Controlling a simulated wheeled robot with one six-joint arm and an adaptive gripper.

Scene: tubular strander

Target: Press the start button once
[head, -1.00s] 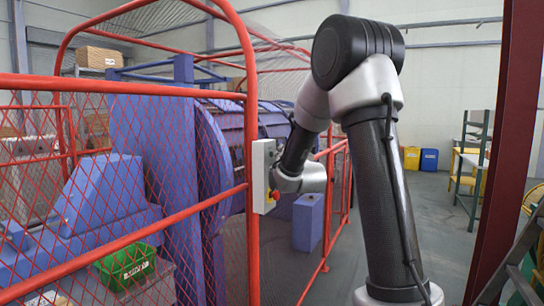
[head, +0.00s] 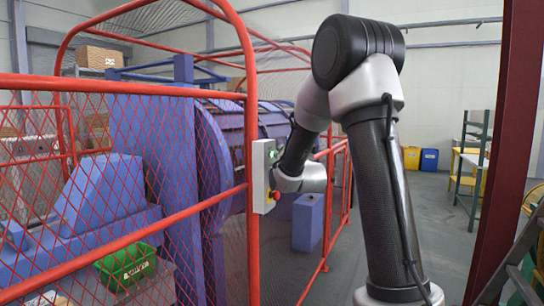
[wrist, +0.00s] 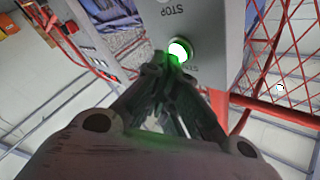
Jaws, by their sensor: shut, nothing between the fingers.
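The grey control box (head: 262,178) is mounted on the red fence post. Its green start button (wrist: 179,50) glows brightly in the wrist view, with a partly covered label beside it. A green glow (head: 272,154) also shows on the box in the head view. The word STOP is printed on the box above the button in the wrist view. My gripper (wrist: 172,68) is shut and empty, its fingertips at the lower edge of the lit button. I cannot tell whether they touch it. In the head view the fingertips are hard to make out.
A red and yellow emergency stop (head: 275,195) sits low on the box, close to my wrist. Red mesh fencing (head: 120,83) encloses the blue strander (head: 155,150) on the left. A dark red post (head: 498,150) stands at right. Grey floor is open behind my arm.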

